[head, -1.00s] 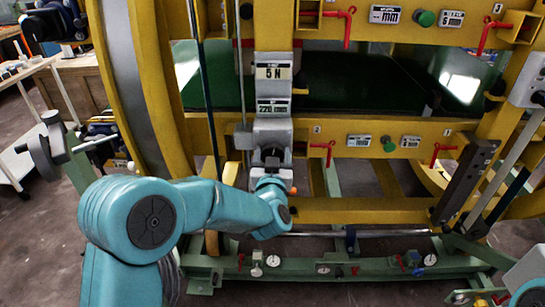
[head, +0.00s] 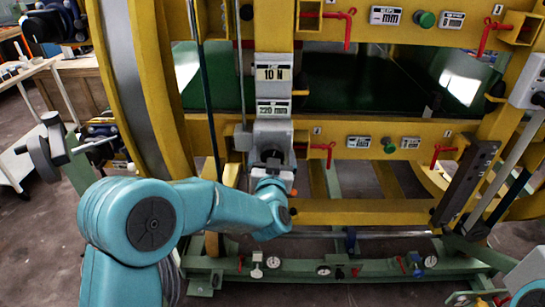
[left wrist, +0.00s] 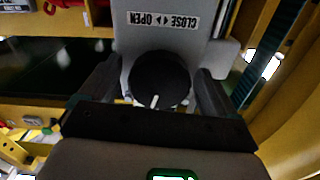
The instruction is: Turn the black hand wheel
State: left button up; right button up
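The black hand wheel (left wrist: 158,80) is a round dark knob with a white mark, below a CLOSE/OPEN label (left wrist: 163,19) in the left wrist view. My left gripper (left wrist: 160,92) has one finger on each side of the wheel, close against its rim, and appears shut on it. In the head view, the gripper (head: 271,172) is at the bottom of the grey clamp unit (head: 272,133), and the wheel is mostly hidden there. My right gripper is not in view.
The yellow ring frame (head: 430,132) surrounds the unit, with red handles (head: 322,148) and a green button (head: 389,145) to the right. A dark vertical rod (head: 205,90) stands left of the column. The green base beam (head: 310,271) lies below. Open floor shows at lower left.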

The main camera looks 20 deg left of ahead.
pick_arm(q)
jog(key=b+v, duration=0.2)
jog(key=v, duration=1.4)
jog(key=shift+s, duration=0.15)
